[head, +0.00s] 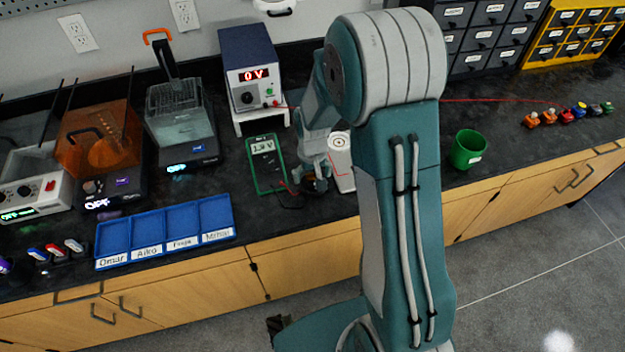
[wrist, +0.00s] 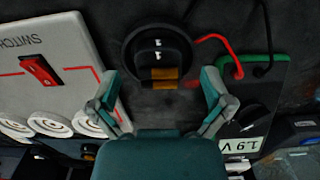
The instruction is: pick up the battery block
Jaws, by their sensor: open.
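A dark block with white marks and a copper-brown end (wrist: 163,55) sits on a round black base in the wrist view; I take it for the battery block. A red lead runs from it to the meter. My gripper (wrist: 162,104) is open and empty, its two fingers spread on either side just short of the block, not touching it. In the head view my gripper (head: 316,182) is low over the bench between the meter and the switch board. There the block is small, dark and hard to make out.
The green-edged meter (head: 265,165) lies left of my gripper, the white switch board (head: 341,163) right. A power supply (head: 248,66) stands behind. A blue labelled tray (head: 166,230) is at left, a green cup (head: 467,149) at right. The bench front edge is close.

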